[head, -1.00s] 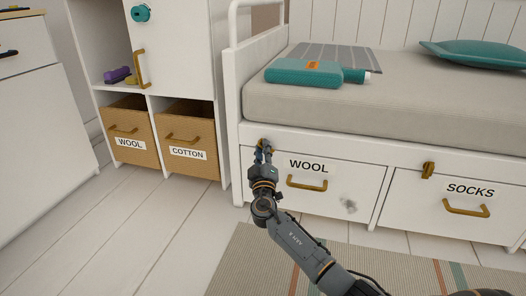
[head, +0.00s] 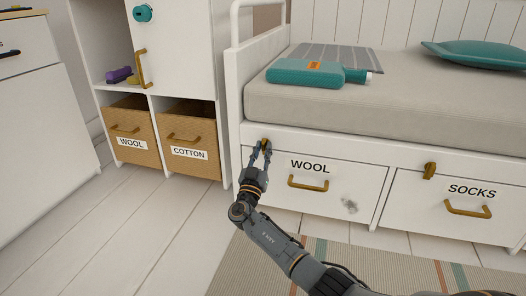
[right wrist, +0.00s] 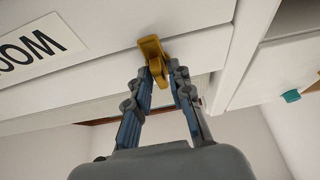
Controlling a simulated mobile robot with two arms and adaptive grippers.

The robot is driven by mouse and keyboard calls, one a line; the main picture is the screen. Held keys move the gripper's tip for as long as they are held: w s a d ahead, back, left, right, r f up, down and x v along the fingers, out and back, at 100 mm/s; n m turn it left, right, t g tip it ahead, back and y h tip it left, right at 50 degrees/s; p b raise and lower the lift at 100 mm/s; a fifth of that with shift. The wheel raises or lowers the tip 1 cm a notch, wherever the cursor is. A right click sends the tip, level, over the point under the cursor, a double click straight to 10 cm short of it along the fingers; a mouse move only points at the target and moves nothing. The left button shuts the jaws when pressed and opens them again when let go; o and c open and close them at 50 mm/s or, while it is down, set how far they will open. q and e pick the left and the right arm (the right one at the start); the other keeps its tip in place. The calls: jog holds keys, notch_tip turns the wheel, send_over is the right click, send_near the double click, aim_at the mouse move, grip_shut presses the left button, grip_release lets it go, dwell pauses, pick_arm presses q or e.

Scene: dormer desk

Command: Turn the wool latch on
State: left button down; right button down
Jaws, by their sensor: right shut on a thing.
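The wool latch (head: 264,142) is a small brass turn-piece on the bed frame, above the left end of the drawer labelled WOOL (head: 344,194). My right gripper (head: 262,150) is at the latch, with its fingers covering part of it. In the right wrist view the brass latch (right wrist: 152,50) shows close up, its lower end between the fingertips of my right gripper (right wrist: 162,80). The gripper is shut on the latch. My left gripper is not in view.
A second brass latch (head: 429,171) sits above the SOCKS drawer (head: 425,208). Woven bins labelled WOOL (head: 130,122) and COTTON (head: 190,135) stand in the shelf unit to the left. A striped rug (head: 235,270) lies in front; bare floor is left of it.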

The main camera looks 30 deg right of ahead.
jog(key=shift+m, duration=0.5)
jog(key=c, duration=1.4)
grip_release()
jog(key=shift+a+f, duration=0.1)
jog(key=shift+a, duration=0.05)
jog(key=v, duration=1.1)
jog(key=shift+s+a, duration=0.2)
jog(key=shift+a, duration=0.1)
jog(key=shift+f, duration=0.15)
